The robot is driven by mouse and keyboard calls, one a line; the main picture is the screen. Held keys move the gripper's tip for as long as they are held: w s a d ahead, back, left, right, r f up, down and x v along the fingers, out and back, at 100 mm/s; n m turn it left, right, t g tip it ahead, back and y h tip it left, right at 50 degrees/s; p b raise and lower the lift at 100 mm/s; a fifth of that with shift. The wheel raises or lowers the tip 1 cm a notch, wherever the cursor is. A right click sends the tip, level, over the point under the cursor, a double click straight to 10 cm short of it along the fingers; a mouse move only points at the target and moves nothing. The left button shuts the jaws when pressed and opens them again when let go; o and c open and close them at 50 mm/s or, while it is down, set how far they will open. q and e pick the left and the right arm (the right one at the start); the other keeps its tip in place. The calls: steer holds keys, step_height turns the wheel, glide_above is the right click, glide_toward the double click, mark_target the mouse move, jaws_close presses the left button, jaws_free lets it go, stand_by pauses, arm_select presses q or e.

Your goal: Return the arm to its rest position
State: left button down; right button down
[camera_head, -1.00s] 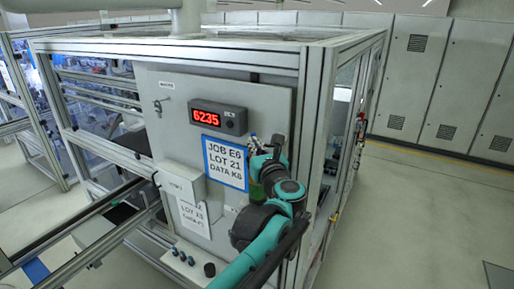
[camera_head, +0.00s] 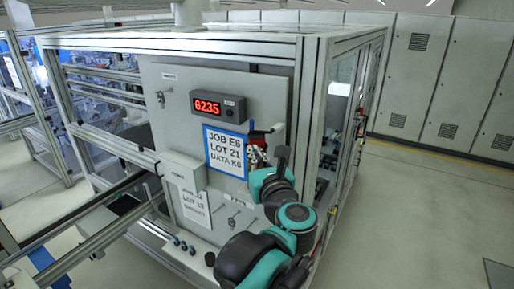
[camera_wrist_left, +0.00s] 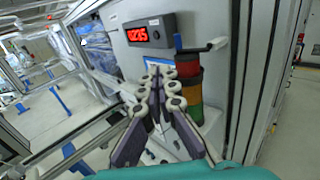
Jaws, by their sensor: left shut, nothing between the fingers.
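My left arm (camera_head: 298,217) is teal and black and rises from the bottom of the head view in front of the grey control panel (camera_head: 175,100). My left gripper (camera_head: 258,155) is near the right edge of the blue-framed job sign (camera_head: 226,150). In the left wrist view its fingers (camera_wrist_left: 160,78) are shut together with nothing between them. They point toward the panel, just left of a red, orange and green stack light (camera_wrist_left: 189,90). Whether they touch anything cannot be told. My right gripper is not in view.
A red digital display (camera_head: 217,106) sits on the panel above the sign. A white box (camera_head: 183,176) sticks out at lower left, with knobs (camera_head: 190,249) below. An aluminium frame post (camera_head: 308,110) stands right of the arm. Open floor (camera_head: 420,215) lies to the right.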

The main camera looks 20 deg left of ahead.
arm_select(q)
steer(key=d+f+m+t+h+b, duration=0.2)
steer(key=d+f+m+h+b, duration=0.5)
steer(key=f+m+b, duration=0.5)
steer(key=d+f+m+t+h+b, duration=0.2)
steer(key=d+f+m+h+b, duration=0.55)
steer(key=f+m, duration=0.75)
steer(key=s+f+m+g+b, duration=0.25)
steer(key=f+m+b, duration=0.2)
steer(key=f, duration=0.45)
steer(key=s+f+m+g+b, duration=0.25)
steer(key=f+m, duration=0.35)
steer(key=f, duration=0.3)
steer(key=s+a+f+m+g+y+b, duration=0.1)
steer(key=s+a+f+m+g+b, duration=0.1)
steer(key=f, duration=0.5)
steer(key=s+a+f+m+g+b, duration=0.1)
steer(key=s+a+f+m+b, duration=0.1)
steer(key=s+f, duration=0.3)
steer(key=s+a+f+m+g+y+b, duration=0.1)
steer(key=s+a+f+m+g+b, duration=0.1)
steer(key=f, duration=0.7)
steer(key=s+b, duration=0.1)
steer(key=b, duration=0.1)
steer(key=shift+s+a+f+m+g+y+b, duration=0.2)
steer(key=shift+s+m+g+y+b, duration=0.05)
steer(key=shift+m+g+y+b, duration=0.1)
